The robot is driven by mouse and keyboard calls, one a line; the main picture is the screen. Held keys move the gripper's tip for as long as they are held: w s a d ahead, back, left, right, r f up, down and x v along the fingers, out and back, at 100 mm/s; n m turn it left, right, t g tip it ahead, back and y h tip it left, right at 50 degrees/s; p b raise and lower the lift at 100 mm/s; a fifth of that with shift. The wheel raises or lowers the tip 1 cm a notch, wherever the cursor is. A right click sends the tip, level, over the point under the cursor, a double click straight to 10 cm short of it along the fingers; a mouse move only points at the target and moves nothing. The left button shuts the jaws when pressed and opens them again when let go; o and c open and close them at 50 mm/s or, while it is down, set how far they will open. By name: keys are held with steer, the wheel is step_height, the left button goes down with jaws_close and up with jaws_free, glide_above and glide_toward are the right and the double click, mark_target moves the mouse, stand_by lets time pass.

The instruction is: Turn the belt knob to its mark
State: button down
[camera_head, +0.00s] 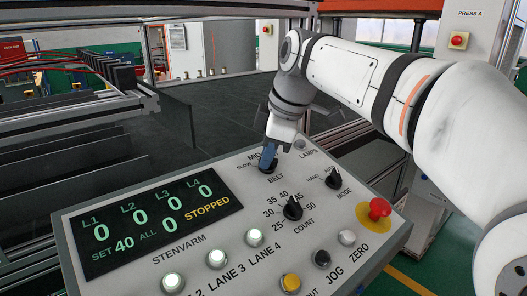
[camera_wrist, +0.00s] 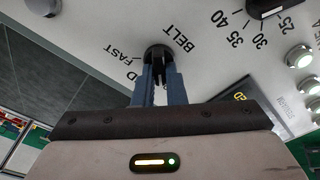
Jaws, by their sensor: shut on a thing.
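The belt knob (camera_head: 268,168) is a round black knob at the top of the light control panel (camera_head: 232,262), above the word BELT. In the wrist view the knob (camera_wrist: 157,51) shows beyond my fingers, with FAST and BELT printed around it. My gripper (camera_head: 269,156) points down at the panel, its blue-grey fingers shut on the knob. In the wrist view the gripper's fingers (camera_wrist: 156,85) stand one on each side of it. SLOW and part of MID show in the head view. The knob's pointer is hidden by the fingers, so I cannot tell its setting.
The count knob (camera_head: 292,208) and mode knob (camera_head: 333,179) stand close by on the right. A red stop button (camera_head: 378,209) is at the panel's right edge. A display (camera_head: 152,229) on the left reads STOPPED. Lit buttons line the front.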

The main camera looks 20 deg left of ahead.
steer(key=shift+w+d+n, duration=0.1)
steer(key=shift+d+n, duration=0.05)
steer(key=shift+n, duration=0.25)
steer(key=c, duration=1.9)
jaws_free()
steer(key=o, duration=0.3)
steer(key=shift+w+d, duration=0.1)
steer(key=shift+w, duration=0.1)
steer(key=shift+o, duration=0.6)
steer(key=shift+s, duration=0.1)
steer(key=v, duration=0.7)
steer(key=shift+r, duration=0.4)
steer(key=shift+s, duration=0.1)
